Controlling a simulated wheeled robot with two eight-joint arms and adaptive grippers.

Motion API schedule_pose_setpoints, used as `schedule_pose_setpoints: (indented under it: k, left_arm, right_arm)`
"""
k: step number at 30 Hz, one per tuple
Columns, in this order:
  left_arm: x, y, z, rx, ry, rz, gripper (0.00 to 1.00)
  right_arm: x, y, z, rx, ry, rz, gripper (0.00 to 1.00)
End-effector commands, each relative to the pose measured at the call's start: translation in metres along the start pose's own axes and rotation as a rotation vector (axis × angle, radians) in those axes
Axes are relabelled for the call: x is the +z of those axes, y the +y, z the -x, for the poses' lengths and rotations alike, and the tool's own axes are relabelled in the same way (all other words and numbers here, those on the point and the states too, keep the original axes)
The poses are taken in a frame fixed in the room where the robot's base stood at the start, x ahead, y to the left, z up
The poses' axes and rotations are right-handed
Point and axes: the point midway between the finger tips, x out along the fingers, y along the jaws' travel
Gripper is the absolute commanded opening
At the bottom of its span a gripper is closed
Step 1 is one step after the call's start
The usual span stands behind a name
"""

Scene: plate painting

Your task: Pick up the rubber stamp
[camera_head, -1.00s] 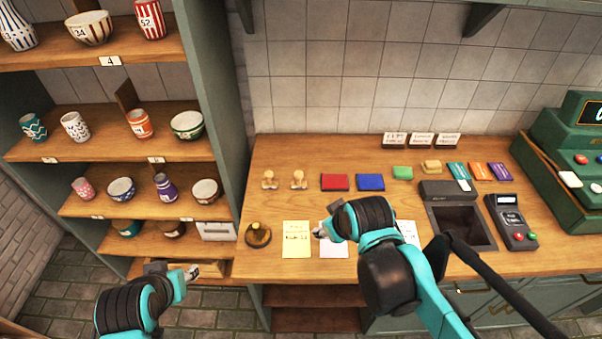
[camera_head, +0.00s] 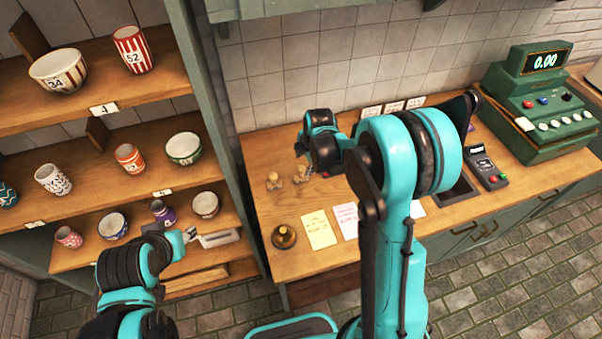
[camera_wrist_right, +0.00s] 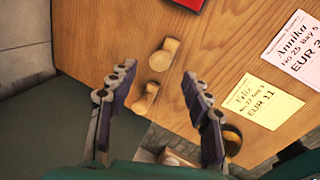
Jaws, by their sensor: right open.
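The right gripper (camera_wrist_right: 157,80) is open and empty there. My left gripper (camera_head: 188,236) is in front of the shelves, away from the stamps; its jaws are too small to judge.
A yellow note (camera_head: 319,230) and a white note (camera_head: 346,219) lie on the counter beside a round brass-coloured object (camera_head: 284,237). A red pad (camera_wrist_right: 186,4) shows beyond the stamps. Shelves with cups and bowls stand left; a green cash register (camera_head: 540,110) stands right.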

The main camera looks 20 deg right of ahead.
Motion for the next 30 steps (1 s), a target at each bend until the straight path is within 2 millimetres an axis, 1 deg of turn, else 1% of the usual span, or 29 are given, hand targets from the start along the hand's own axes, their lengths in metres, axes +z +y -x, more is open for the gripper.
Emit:
schedule_pose_setpoints:
  k: [1, 5, 9, 12, 15, 20, 21, 23, 24, 26, 27, 30]
  left_arm:
    - [0.001, 0.0, -0.002, 0.0, 0.0, 0.0, 0.4]
    - [0.003, 0.0, -0.004, 0.0, 0.0, 0.0, 0.4]
    - [0.004, 0.0, -0.006, 0.0, 0.0, 0.0, 0.4]
    - [0.005, 0.0, -0.007, 0.0, 0.0, 0.0, 0.4]
    - [0.005, 0.0, -0.007, 0.0, 0.0, 0.0, 0.4]
    - [0.005, 0.0, -0.007, 0.0, 0.0, 0.0, 0.4]
    - [0.005, 0.0, -0.007, 0.0, 0.0, 0.0, 0.4]
    - [0.005, 0.0, -0.007, 0.0, 0.0, 0.0, 0.4]
    - [0.005, 0.0, -0.007, 0.0, 0.0, 0.0, 0.4]
    - [0.005, 0.0, -0.007, 0.0, 0.0, 0.0, 0.4]
    - [0.005, 0.0, -0.007, 0.0, 0.0, 0.0, 0.4]
    - [0.005, 0.0, -0.007, 0.0, 0.0, 0.0, 0.4]
  right_arm:
    - [0.0, 0.0, -0.008, 0.0, 0.0, 0.0, 0.5]
    - [0.0, 0.0, -0.024, 0.0, 0.0, -0.001, 0.5]
    - [0.0, -0.001, -0.047, 0.001, 0.0, -0.001, 0.5]
    - [0.0, -0.001, -0.056, 0.001, -0.001, -0.001, 0.5]
    - [0.0, -0.001, -0.06, 0.001, -0.001, -0.001, 0.5]
    - [0.0, -0.001, -0.059, 0.001, -0.001, -0.002, 0.5]
    - [0.0, -0.001, -0.059, 0.001, -0.001, -0.002, 0.44]
    - [0.0, -0.001, -0.059, 0.001, -0.001, -0.002, 0.29]
    - [0.0, -0.001, -0.059, 0.001, -0.001, -0.002, 0.18]
    - [0.0, -0.001, -0.059, 0.001, -0.001, -0.002, 0.02]
    - [0.0, -0.001, -0.059, 0.001, -0.001, -0.002, 0.0]
    - [0.0, -0.001, -0.059, 0.001, -0.001, -0.002, 0.0]
